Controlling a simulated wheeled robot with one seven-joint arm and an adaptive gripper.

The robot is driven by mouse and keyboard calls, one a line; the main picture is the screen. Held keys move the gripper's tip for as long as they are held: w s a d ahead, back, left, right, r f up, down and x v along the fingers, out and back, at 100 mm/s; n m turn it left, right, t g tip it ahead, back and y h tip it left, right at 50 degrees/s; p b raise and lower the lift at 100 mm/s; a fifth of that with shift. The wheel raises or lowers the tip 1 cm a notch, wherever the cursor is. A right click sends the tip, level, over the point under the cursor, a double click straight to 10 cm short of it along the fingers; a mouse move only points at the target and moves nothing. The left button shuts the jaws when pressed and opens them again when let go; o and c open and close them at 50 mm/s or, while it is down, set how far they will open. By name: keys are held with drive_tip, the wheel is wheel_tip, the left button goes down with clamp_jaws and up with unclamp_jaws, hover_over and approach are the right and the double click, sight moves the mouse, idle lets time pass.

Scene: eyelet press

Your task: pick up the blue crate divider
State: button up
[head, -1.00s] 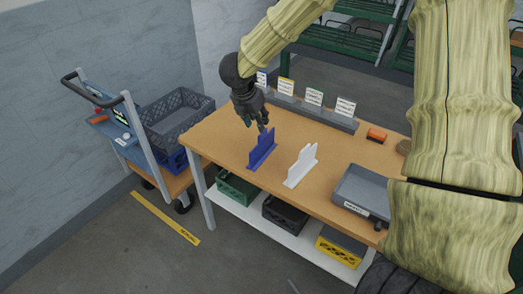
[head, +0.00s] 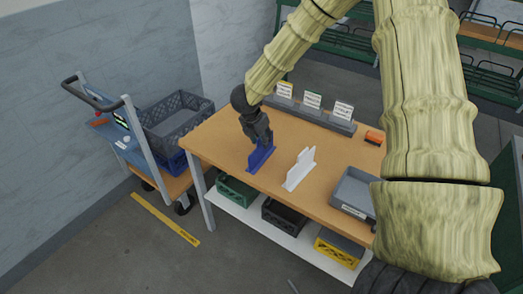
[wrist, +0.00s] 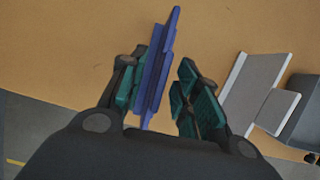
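The blue crate divider (head: 260,160) stands upright on the wooden table, and its upper part is hidden behind my gripper in the head view. My gripper (head: 266,142) is lowered over it from above. In the wrist view the blue divider (wrist: 156,70) is seen edge-on between my two fingers (wrist: 163,92). The left finger lies close against it; I cannot tell if they touch. A gap shows between the divider and the right finger, so my gripper is open around it.
A white divider (head: 299,170) stands just right of the blue one, also in the wrist view (wrist: 241,88). A grey tray (head: 353,192) lies at the table's right. A grey rail with label cards (head: 311,117) runs along the back. A trolley with crates (head: 178,120) stands left.

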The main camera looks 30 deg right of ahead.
drive_tip(key=shift+d+f, duration=0.15)
drive_tip(key=shift+f, duration=0.2)
clamp_jaws()
drive_tip(key=shift+r, duration=0.1)
